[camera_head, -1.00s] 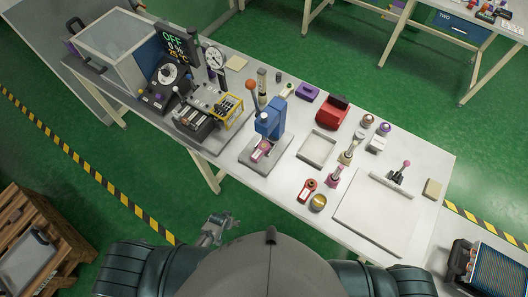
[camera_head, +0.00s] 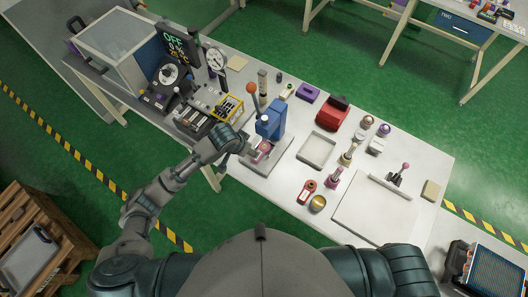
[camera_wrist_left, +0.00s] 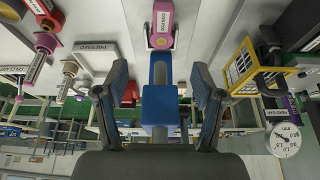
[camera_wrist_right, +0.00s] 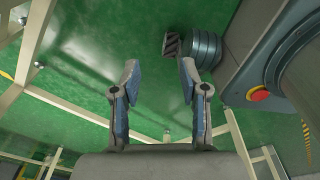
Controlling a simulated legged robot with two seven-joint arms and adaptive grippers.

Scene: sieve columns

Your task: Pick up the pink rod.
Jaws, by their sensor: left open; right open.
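The pink rod (camera_head: 262,150) lies on the base of the blue press (camera_head: 271,120), on the white table. In the left wrist view its pink, labelled body (camera_wrist_left: 161,24) is at the top middle, beyond and between the fingertips. My left gripper (camera_wrist_left: 161,82) is open and empty, apart from the rod. In the head view the left hand (camera_head: 238,145) is just left of the rod and press, its fingers hard to make out. My right gripper (camera_wrist_right: 160,76) is open and empty over green floor. It is not in the head view.
The press lever with its orange knob (camera_head: 251,88) stands up close to the left hand. A yellow wire basket (camera_head: 229,107) is behind it. An empty tray (camera_head: 317,149), pink-based posts (camera_head: 334,178) and a red clamp-like part (camera_head: 307,191) lie to the right.

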